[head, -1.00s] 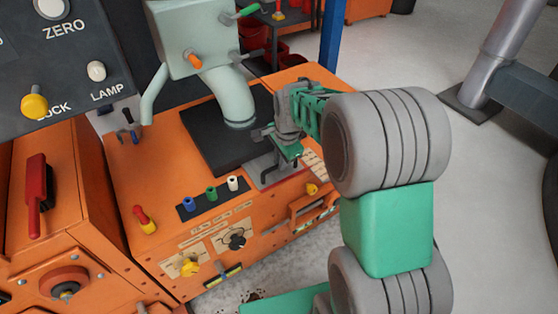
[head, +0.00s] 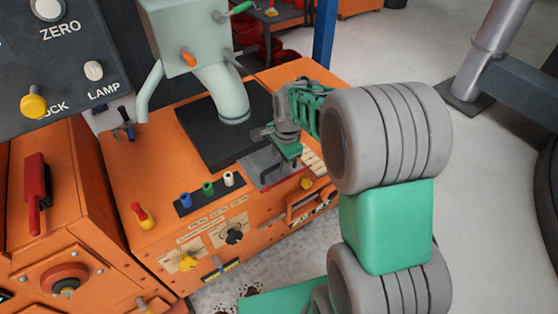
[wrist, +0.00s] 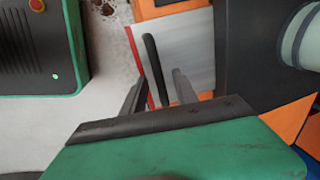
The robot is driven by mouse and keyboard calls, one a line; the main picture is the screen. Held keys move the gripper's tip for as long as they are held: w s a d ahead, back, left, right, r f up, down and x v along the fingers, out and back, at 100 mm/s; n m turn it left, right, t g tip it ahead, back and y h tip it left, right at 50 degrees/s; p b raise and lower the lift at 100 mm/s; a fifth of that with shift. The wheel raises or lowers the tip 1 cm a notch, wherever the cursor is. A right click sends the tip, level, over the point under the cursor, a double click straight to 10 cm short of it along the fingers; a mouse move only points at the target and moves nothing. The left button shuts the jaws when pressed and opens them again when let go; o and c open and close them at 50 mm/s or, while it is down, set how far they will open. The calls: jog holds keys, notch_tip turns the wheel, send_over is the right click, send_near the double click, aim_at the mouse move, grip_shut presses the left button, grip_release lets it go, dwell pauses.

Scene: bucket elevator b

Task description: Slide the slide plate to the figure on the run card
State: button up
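The slide plate (wrist: 180,50) is a pale grey metal plate with a red edge strip. It lies at the front right of the orange machine's top, where it also shows in the head view (head: 262,163). A dark upright handle (wrist: 154,60) stands on it. My gripper (wrist: 158,75) is over the plate, its two fingers apart with the handle between them. A visible gap remains beside the handle. In the head view my gripper (head: 285,148) hides part of the plate and the handle. I cannot make out a run card or its figure.
A black pad (head: 205,145) under a pale green spout (head: 232,100) lies beside the plate. Blue, green and white pegs (head: 207,189) stand in a dark strip in front. A yellow knob (head: 306,183) is on the front face near the plate. Pale labels (head: 313,160) sit right of it.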

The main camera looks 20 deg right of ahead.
notch_tip(320, 180, up, 7)
jog(key=s+p, duration=0.1)
jog(key=shift+s+d+p, duration=0.2)
jog(key=shift+p, duration=0.1)
